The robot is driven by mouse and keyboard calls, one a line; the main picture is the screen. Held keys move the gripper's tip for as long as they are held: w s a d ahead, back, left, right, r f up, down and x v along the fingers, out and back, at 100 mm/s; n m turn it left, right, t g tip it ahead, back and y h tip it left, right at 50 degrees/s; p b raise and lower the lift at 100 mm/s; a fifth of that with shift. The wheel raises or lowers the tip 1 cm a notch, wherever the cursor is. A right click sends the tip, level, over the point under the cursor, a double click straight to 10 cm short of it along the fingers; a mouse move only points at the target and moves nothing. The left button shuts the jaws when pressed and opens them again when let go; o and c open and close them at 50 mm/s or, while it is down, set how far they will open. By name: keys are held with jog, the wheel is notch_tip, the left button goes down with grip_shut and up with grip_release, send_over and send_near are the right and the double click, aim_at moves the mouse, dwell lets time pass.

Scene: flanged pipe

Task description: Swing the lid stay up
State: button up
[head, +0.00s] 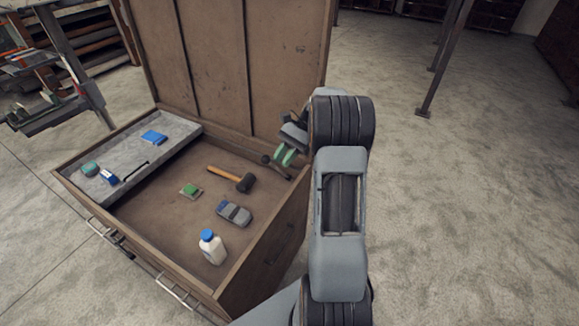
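The wooden chest (262,262) stands open, with its brown lid (220,70) raised at the back. A dark bar with a round knob at its end, which looks like the lid stay (277,169), lies low along the inside of the chest's right wall near the back corner. My gripper (284,157) is over the right wall, just above this bar, with its two green fingertips pointing down. A small gap shows between the fingertips and nothing is clearly held. Whether they touch the bar cannot be told. My arm hides the lid's lower right corner area.
A grey tray (190,127) at the chest's left holds small blue and teal items. A mallet (233,178), a green item (190,190), a grey-blue block (234,213) and a white bottle (211,248) lie or stand on the chest floor. Open concrete floor (470,200) is at right.

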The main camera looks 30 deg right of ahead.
jog(key=s+a+r, duration=0.1)
jog(key=s+r, duration=0.1)
jog(key=s, duration=0.4)
jog(key=shift+a+r+b, duration=0.3)
jog(key=shift+a+r, duration=0.05)
jog(key=shift+a, duration=0.05)
jog(key=shift+c, duration=0.3)
